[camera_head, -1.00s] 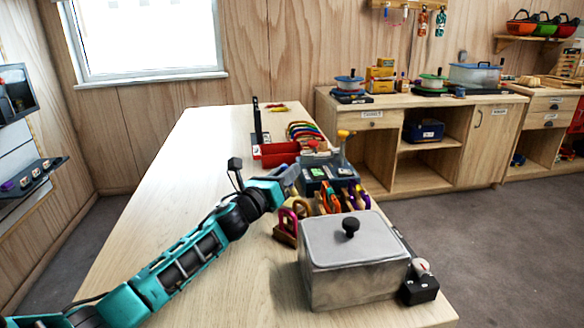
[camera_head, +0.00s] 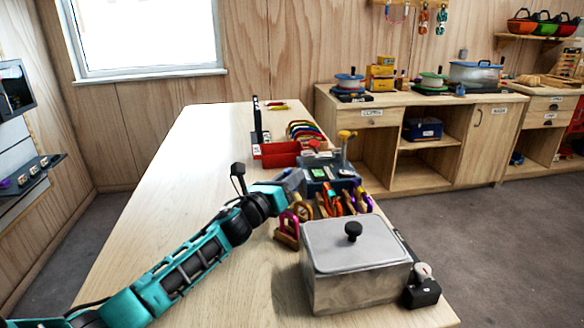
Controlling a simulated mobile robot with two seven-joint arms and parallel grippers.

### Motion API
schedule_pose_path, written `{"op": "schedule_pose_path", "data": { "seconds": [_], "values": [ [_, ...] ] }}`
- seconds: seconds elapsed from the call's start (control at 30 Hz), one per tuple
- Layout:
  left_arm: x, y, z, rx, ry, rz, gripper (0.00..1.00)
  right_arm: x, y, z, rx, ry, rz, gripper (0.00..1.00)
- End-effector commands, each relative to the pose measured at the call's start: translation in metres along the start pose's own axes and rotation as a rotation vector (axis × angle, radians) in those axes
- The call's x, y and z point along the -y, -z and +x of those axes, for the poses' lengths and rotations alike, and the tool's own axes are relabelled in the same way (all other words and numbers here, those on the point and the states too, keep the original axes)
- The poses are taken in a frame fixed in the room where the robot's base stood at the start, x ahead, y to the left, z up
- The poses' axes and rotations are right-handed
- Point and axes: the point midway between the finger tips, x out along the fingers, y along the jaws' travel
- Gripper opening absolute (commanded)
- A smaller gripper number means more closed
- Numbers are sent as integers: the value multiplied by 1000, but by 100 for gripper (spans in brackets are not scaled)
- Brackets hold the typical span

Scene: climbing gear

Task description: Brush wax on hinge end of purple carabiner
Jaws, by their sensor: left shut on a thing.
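A row of coloured carabiners (camera_head: 333,203) stands behind the metal box, with orange, purple and other colours close together. A purple carabiner (camera_head: 349,203) shows at its right part; its hinge end is too small to make out. My left gripper (camera_head: 296,180) is at the left of this row, beside the dark device on the table. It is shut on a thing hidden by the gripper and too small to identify. I cannot make out a brush or wax. My right gripper is not in view.
A lidded metal box (camera_head: 356,262) stands at the table's near right, with a small black device (camera_head: 422,288) beside it. A pink carabiner (camera_head: 289,226) stands in a wooden holder. The table's left side is clear.

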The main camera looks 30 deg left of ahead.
Motion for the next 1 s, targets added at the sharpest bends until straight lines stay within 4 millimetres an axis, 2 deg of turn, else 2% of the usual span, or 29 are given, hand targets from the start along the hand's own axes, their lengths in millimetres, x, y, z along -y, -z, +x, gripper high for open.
{"op": "schedule_pose_path", "data": {
  "seconds": [0.03,0.33,0.6,1.0],
  "values": [
    [2,10,-3,-13,1,-9,0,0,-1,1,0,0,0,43],
    [9,-18,0,-9,-1,-4,0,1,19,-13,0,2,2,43],
    [14,-38,2,-6,-2,-2,0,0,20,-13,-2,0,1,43],
    [15,-41,3,-5,-2,-4,0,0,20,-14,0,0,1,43]
  ]
}}
